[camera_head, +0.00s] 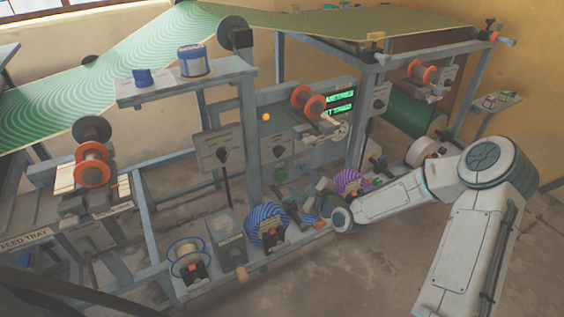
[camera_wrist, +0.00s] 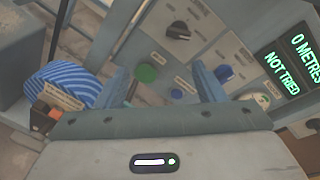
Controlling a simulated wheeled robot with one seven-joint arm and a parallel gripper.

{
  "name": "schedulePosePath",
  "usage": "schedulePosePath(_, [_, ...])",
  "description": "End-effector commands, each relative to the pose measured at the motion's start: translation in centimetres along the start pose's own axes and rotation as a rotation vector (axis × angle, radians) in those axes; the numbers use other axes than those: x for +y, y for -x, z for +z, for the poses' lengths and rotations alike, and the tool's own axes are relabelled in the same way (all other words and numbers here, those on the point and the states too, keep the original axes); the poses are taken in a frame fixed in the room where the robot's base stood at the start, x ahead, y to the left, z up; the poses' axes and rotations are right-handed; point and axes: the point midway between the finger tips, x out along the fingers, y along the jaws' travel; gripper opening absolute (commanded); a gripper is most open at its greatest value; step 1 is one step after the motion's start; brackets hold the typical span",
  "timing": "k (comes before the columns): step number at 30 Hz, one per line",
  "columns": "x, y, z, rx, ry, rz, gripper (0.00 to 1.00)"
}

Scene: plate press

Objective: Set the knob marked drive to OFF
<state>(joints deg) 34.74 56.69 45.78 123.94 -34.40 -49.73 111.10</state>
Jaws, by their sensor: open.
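No knob label reads clearly as drive, so I cannot tell which knob bears that mark. In the wrist view a black knob (camera_wrist: 180,29) sits on a pale plate above my gripper, with small unreadable labels. In the head view, black knobs show on the left panel (camera_head: 222,154), the middle panel (camera_head: 277,152) and the right panel (camera_head: 378,102). My gripper is low before the machine, its fingertips hard to make out there.
A green button (camera_wrist: 146,73) and blue button (camera_wrist: 176,93) lie between the fingers in view. A display (camera_wrist: 289,62) reads 0 METRES, NOT TRIED. Blue striped roll (camera_head: 266,226), purple roll (camera_head: 348,182) and the frame crowd the gripper. Open floor lies at the front.

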Motion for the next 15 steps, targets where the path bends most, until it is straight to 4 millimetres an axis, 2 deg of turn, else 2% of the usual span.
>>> schedulePosePath(3, [-0.4,-0.5,-0.7,-0.061,-0.15,-0.091,0.63])
schedulePosePath(6, [-0.9,-0.6,-0.7,-0.092,-0.217,-0.133,0.63])
schedulePosePath(11, [-1.3,-1.6,-0.5,-0.108,-0.245,-0.151,0.63])
schedulePosePath(15, [-1.6,-3.8,-0.2,-0.109,-0.243,-0.149,0.63])
